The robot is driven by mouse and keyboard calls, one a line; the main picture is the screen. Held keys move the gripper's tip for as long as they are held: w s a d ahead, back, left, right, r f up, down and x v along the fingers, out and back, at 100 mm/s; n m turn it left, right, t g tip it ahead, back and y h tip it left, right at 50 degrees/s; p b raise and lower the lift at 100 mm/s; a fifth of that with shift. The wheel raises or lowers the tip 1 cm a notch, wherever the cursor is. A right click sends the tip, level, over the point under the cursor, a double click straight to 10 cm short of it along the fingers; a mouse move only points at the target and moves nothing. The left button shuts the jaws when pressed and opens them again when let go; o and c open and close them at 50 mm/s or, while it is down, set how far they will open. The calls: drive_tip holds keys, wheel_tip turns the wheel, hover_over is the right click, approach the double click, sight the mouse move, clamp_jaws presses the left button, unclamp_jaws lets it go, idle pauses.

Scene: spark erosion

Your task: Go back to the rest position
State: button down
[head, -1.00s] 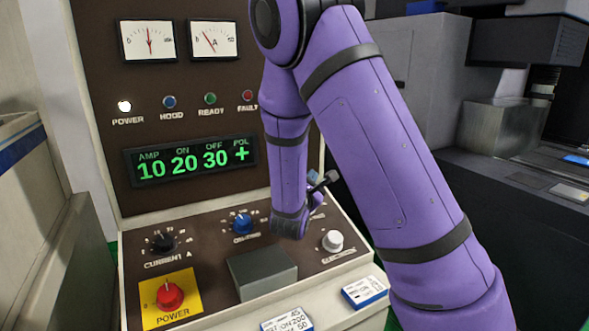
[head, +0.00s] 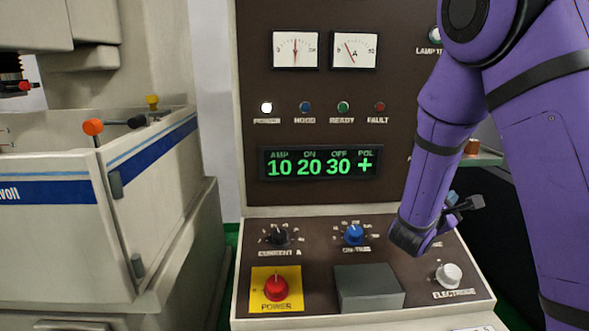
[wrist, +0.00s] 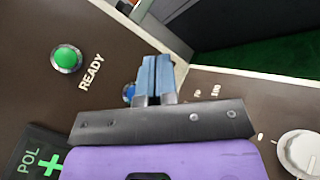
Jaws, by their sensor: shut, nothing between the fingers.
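My purple arm reaches down from the upper right in the head view, in front of the right part of the control panel (head: 220,285). My gripper (head: 466,203) is at its lower end, above the sloped console and near the white electrode knob (head: 449,275). In the wrist view my gripper (wrist: 155,75) shows its blue fingers together, with nothing between them. The green READY lamp (wrist: 66,58) and the white knob (wrist: 302,152) lie to either side of it. The display (head: 320,163) reads 10, 20, 30 and +.
The red power knob (head: 275,288), black current knob (head: 278,237), blue on-time knob (head: 353,235) and a grey block (head: 368,287) are on the console. A machine tank (head: 50,240) with an orange-knobbed lever (head: 93,127) stands at the left.

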drive_tip(key=s+d+r+m+g+y, duration=0.25)
drive_tip(key=s+m+g, duration=0.3)
drive_tip(key=s, duration=0.45)
drive_tip(key=s+d+r+m+g+y, duration=0.1)
drive_tip(key=s+r+m+g+y, duration=0.3)
drive_tip(key=s+m, duration=0.4)
drive_tip(key=s+a+r+m+t+y, duration=0.3)
drive_tip(key=s+a+r+y, duration=0.2)
drive_tip(key=s+a+y, duration=0.4)
drive_tip(key=s+a, duration=0.3)
drive_tip(key=a, duration=0.2)
drive_tip(key=shift+r, duration=0.15)
drive_tip(key=shift+m+t, duration=0.25)
